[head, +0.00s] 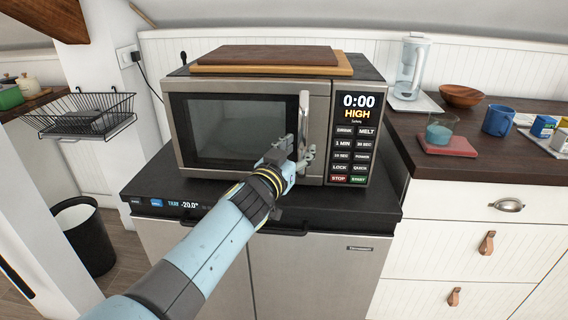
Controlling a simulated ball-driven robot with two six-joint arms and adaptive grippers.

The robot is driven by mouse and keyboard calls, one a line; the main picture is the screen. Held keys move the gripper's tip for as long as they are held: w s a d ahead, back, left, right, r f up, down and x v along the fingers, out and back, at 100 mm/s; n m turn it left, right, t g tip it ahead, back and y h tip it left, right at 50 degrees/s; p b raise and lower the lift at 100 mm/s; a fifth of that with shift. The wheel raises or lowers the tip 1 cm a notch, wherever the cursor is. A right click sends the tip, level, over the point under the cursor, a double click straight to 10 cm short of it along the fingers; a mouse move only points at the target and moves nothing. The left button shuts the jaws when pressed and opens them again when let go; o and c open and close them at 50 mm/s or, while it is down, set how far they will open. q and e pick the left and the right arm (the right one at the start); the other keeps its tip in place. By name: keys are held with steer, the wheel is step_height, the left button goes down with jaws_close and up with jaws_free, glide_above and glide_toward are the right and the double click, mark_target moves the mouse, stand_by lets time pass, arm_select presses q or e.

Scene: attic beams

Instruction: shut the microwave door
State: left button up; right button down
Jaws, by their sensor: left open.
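The silver microwave (349,85) stands on a dark-topped appliance in the middle of the head view. Its door (235,90) has a dark window and looks flush or nearly flush with the front; I cannot tell if it is latched. The upright door handle (304,105) is at the door's right edge. My left gripper (298,153) is open at the handle's lower end and hides part of it. I cannot tell if it touches the handle or door. My right gripper is not in view.
Wooden boards (265,58) lie on top of the microwave. A wire rack (82,116) and a black bin (86,235) are at left.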

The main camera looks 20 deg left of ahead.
arm_select(q)
steer(key=s+a, duration=0.1)
steer(key=s, duration=0.8)
steer(key=shift+s+a, duration=0.25)
steer(key=shift+a, duration=0.15)
steer(key=s+a+f+n+g+y+b, duration=0.1)
steer(key=s+a+f+g+b, duration=0.15)
steer(key=s+f, duration=0.65)
steer(key=s+a+f+n+g+y+b, duration=0.1)
steer(key=s+a+f+g+b, duration=0.2)
steer(key=f, duration=1.2)
steer(key=s+a+f+n+g+y+b, duration=0.1)
steer(key=s+a+f, duration=0.1)
steer(key=s+f, duration=0.75)
steer(key=s+a+f+g, duration=0.2)
steer(key=s+f+g, duration=0.1)
steer(key=s+f, duration=0.4)
steer(key=s+a+f+g+b, duration=0.1)
steer(key=s+a+f+g, duration=0.2)
steer(key=s+f, duration=0.4)
steer(key=s+a+f+m+g+y+b, duration=0.1)
steer(key=s+f+g, duration=0.3)
steer(key=s, duration=1.4)
step_height(320, 180, down, 4)
steer(key=shift+s+a+r, duration=0.2)
steer(key=shift+a, duration=0.7)
